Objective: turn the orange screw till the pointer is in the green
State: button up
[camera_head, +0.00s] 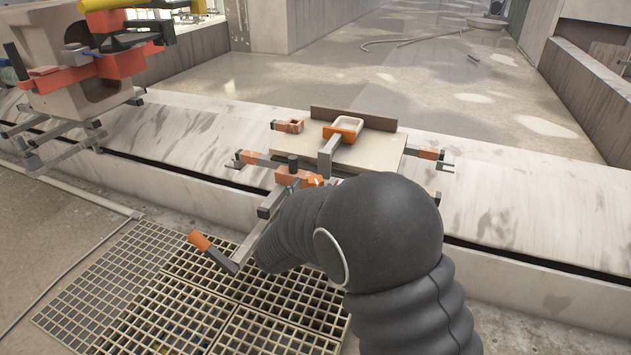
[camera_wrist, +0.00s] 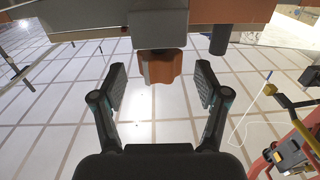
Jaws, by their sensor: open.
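The orange screw (camera_wrist: 160,67) hangs below a grey block (camera_wrist: 160,25) in the wrist view. It shows as a faceted knob. My gripper (camera_wrist: 162,88) is open, with one finger to the left of the knob and one to the right. Gaps show on both sides, so neither finger appears to touch it. In the head view my dark arm covers the near side of the fixture (camera_head: 371,155), and my gripper's fingers are hidden there. I cannot make out a pointer or a green zone in either view.
The fixture stands on a pale ledge (camera_head: 510,215) with orange-ended bars. A crank with an orange grip (camera_head: 199,240) sticks out over the floor grating (camera_head: 165,290). Another machine (camera_head: 85,60) stands at the upper left. The ledge to the right is clear.

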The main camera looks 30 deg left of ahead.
aim_at(315, 178)
jog(key=shift+w+a, duration=0.2)
jog(key=shift+w, duration=1.35)
jog(key=c, duration=1.2)
jog(key=shift+h, duration=0.3)
jog(key=m+h+p, duration=0.1)
jog(key=m+h, duration=0.1)
jog(key=shift+a+r+h, duration=0.1)
jog(key=shift+h, duration=0.2)
jog(key=shift+m+g+h+p, duration=0.25)
jog(key=shift+m+h+p, duration=0.3)
jog(key=shift+m+h, duration=0.7)
jog(key=shift+m+g+h+p, duration=0.25)
jog(key=shift+m+h+p, duration=0.4)
jog(key=shift+h, duration=1.1)
